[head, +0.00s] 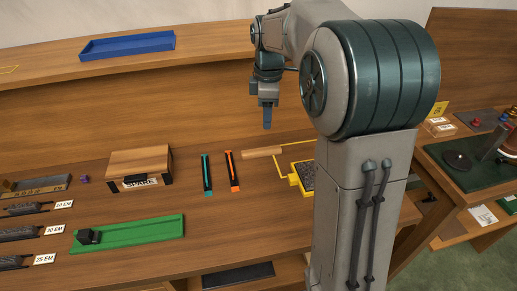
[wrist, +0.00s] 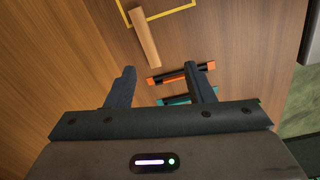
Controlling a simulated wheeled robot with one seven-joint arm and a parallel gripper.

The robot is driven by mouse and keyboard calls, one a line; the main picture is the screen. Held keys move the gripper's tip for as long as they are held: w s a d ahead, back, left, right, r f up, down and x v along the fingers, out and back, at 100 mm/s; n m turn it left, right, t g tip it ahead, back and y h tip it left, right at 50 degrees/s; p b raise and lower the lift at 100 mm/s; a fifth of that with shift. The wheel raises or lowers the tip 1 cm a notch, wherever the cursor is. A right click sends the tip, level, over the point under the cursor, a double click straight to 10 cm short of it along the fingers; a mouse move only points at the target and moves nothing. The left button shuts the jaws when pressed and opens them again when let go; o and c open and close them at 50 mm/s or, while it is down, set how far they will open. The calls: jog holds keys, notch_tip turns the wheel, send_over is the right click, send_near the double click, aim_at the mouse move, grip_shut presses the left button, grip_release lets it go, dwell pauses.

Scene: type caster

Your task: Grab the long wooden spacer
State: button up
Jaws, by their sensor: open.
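The long wooden spacer (head: 262,152) is a light, narrow bar lying on the wooden worktop. In the head view it lies just right of the orange-and-black tool. It also shows in the wrist view (wrist: 145,38), beyond my fingertips and slightly left of the middle between them. My gripper (head: 267,127) hangs pointing down above the bench, apart from the spacer. In the wrist view my gripper (wrist: 157,76) has its two fingers wide apart with nothing between them.
An orange-and-black tool (head: 232,171) and a teal-and-black one (head: 207,174) lie left of the spacer. A yellow-framed tray (head: 294,179) stands to its right. A wooden SPARE box (head: 140,162) and a green tray (head: 130,234) are further left. A shelf with a blue tray (head: 127,45) is behind.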

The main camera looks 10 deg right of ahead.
jog(key=w+f+n, duration=0.2)
jog(key=w, duration=0.2)
send_over(263, 150)
jog(key=shift+n, duration=0.3)
notch_tip(263, 150, down, 8)
jog(key=shift+w+d+f, duration=0.1)
jog(key=shift+f+p, duration=0.3)
jog(key=shift+f, duration=2.45)
grip_shut()
